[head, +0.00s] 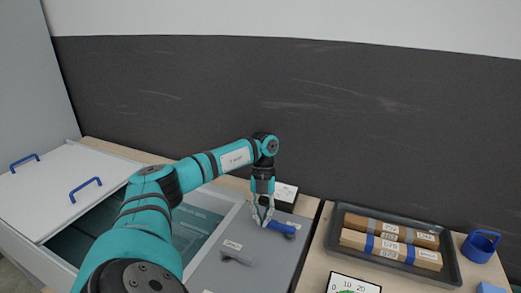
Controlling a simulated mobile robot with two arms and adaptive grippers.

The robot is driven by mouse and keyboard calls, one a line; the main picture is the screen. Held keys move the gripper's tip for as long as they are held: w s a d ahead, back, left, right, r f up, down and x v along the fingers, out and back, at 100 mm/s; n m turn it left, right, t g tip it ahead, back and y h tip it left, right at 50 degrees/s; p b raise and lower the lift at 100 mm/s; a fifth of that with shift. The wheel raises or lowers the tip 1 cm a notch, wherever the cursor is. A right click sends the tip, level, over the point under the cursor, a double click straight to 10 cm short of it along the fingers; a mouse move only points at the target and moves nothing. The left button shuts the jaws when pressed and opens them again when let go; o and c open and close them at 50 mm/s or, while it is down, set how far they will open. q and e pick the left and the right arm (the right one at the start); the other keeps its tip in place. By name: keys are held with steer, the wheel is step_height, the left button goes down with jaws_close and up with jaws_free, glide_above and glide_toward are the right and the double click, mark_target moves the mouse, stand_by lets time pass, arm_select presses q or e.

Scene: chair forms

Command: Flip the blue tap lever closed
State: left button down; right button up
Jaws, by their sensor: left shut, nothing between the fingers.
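The blue tap lever (282,228) lies on a grey panel near the panel's back right. My left gripper (262,221) points down at the left end of the lever, with its fingers shut and nothing between them. The fingertips overlap or adjoin the lever's left end in the picture; I cannot tell whether they touch it. My right gripper is not in view.
A grey lever (237,256) sits nearer on the panel (262,275). A black tray (456,262) holds brown labelled blocks (390,243). A blue mug (480,246) stands at right. A dial (352,287) shows at the front. A white lid with blue handles (85,188) lies left.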

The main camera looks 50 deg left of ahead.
arm_select(q)
steer(key=v, duration=0.4)
steer(key=shift+d+r, duration=0.2)
steer(key=shift+d, duration=0.05)
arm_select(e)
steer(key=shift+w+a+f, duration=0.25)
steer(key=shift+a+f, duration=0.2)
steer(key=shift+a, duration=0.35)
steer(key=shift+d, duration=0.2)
